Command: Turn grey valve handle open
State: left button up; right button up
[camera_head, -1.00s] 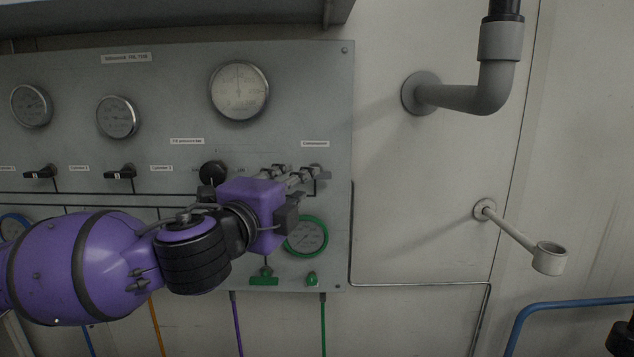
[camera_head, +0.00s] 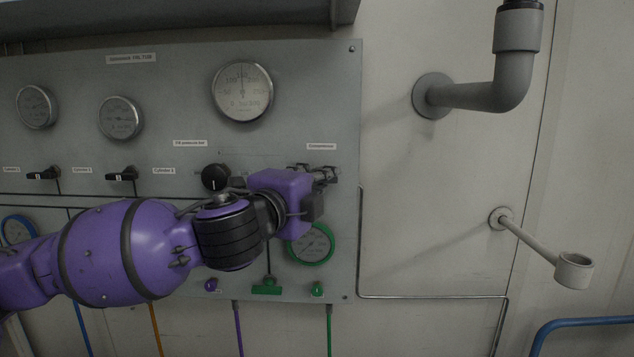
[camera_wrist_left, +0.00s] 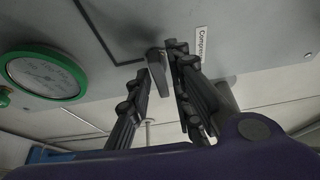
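The grey valve handle (camera_wrist_left: 158,73) shows in the left wrist view as a flat bar beside the "Compressor" label (camera_wrist_left: 200,46). My left gripper (camera_wrist_left: 160,68) has one finger on each side of it. The right finger is close beside the handle, and a gap shows toward the left finger; I cannot tell if either touches. In the head view my left gripper (camera_head: 320,172) is at the panel's right side, just below the "Compressor" label. There its fingers and purple body hide the handle. My right gripper is not in view.
The grey panel (camera_head: 300,70) carries gauges, a black knob (camera_head: 215,177) and a green-rimmed gauge (camera_head: 311,244) under my gripper. A grey pipe (camera_head: 490,95) and a cup-ended bracket (camera_head: 540,250) stick out from the wall at right. A shelf edge overhangs the panel.

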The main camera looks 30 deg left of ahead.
pick_arm(q)
grip_shut()
jog(key=shift+f+n, duration=0.1)
jog(key=shift+n, duration=0.3)
jog(key=n+t, duration=0.1)
jog(key=n, duration=0.1)
jog(key=shift+f+n, duration=0.1)
jog(key=shift+n, duration=0.3)
jog(key=n+y, duration=0.1)
jog(key=n, duration=0.1)
jog(key=n+t, duration=0.1)
jog(key=n, duration=0.2)
jog(key=shift+d+f+t+y, duration=0.1)
jog(key=shift+t+y, duration=0.2)
jog(key=shift+y, duration=0.1)
jog(key=shift+w+d+n+y, duration=0.1)
jog(key=shift+n+y, duration=0.75)
jog(key=shift+n, duration=0.9)
jog(key=shift+s+n+y, duration=0.1)
jog(key=shift+n+y, duration=0.8)
jog(key=shift+n, duration=0.9)
jog(key=shift+w+d+n+y, duration=0.1)
jog(key=shift+n+y, duration=0.75)
jog(key=shift+n, duration=1.2)
jog(key=shift+o, duration=1.9)
grip_release()
